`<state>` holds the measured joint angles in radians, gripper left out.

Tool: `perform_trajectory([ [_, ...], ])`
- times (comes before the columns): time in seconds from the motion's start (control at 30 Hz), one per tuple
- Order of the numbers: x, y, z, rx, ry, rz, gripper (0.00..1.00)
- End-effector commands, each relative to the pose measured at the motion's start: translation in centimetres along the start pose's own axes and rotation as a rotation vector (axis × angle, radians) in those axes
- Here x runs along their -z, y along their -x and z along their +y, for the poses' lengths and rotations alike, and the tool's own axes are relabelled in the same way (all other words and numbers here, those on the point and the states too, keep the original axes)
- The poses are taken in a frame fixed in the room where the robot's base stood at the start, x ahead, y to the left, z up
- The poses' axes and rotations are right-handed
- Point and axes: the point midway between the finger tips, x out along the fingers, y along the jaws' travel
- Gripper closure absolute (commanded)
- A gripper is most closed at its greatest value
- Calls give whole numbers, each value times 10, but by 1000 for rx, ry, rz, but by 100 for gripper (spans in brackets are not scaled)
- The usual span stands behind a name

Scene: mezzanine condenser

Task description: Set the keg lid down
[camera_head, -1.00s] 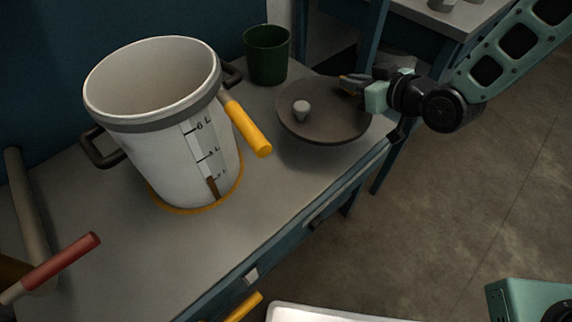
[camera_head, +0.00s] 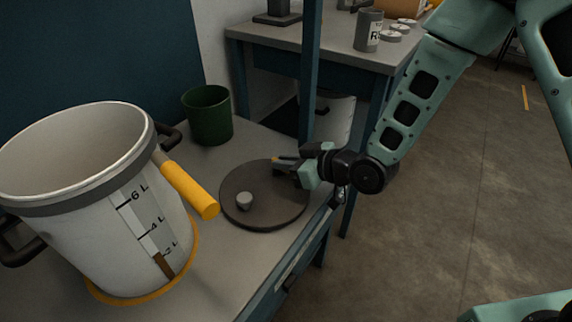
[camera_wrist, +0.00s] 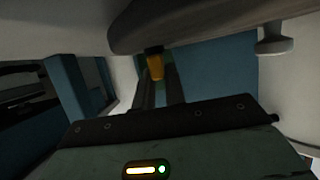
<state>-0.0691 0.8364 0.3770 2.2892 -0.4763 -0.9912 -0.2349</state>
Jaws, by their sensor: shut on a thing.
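The keg lid (camera_head: 270,212) is a dark grey round disc with a pale knob (camera_head: 244,201) on top. It lies level at the counter's surface or just above it; I cannot tell whether it touches. My gripper (camera_head: 286,161) is shut on the lid's far right rim. In the wrist view the lid (camera_wrist: 205,22) crosses the top, its knob (camera_wrist: 274,42) points down in the picture, and my gripper (camera_wrist: 157,70) reaches its edge. The fingertips are partly hidden.
A big white graduated pot (camera_head: 120,230) stands left of the lid, with a yellow-handled tool (camera_head: 190,190) at its side. A green cup (camera_head: 207,118) stands behind. The grey counter (camera_head: 225,265) is bare in front of the lid. Its right edge is close. Another table (camera_head: 300,42) stands behind.

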Motion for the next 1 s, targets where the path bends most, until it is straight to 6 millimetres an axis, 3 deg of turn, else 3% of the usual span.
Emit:
perform_trajectory([
  [0.3, -2, -1, 0, 0, 0, 2, 100],
  [0.33, -1, -1, 0, -1, 1, 1, 79],
  [0.4, -1, -1, 0, -1, 0, 1, 66],
  [0.77, 1, 3, 1, -2, 0, 1, 66],
  [1.0, 2, 45, 2, -5, -1, 0, 66],
])
